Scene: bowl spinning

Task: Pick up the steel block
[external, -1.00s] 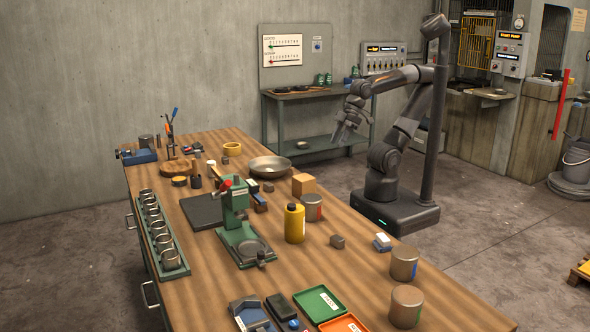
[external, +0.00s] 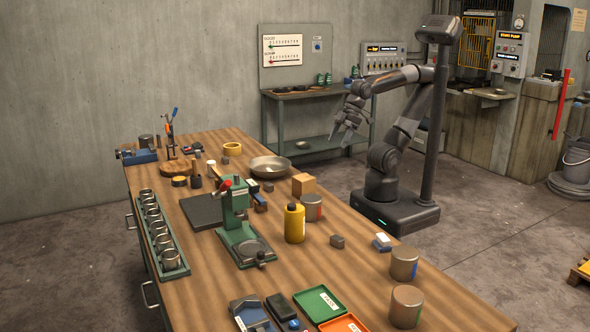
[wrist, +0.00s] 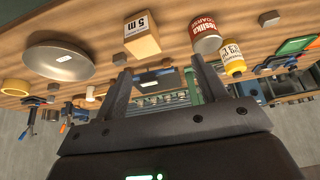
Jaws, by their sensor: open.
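I cannot tell which is meant. My gripper (external: 347,128) is off the bench, beyond its far right edge, apart from both blocks. In the wrist view my gripper (wrist: 160,82) is open and empty, its two fingers spread.
A steel bowl (external: 270,167) and a green press (external: 238,220) stand farther left. The floor between bench and base is narrow.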

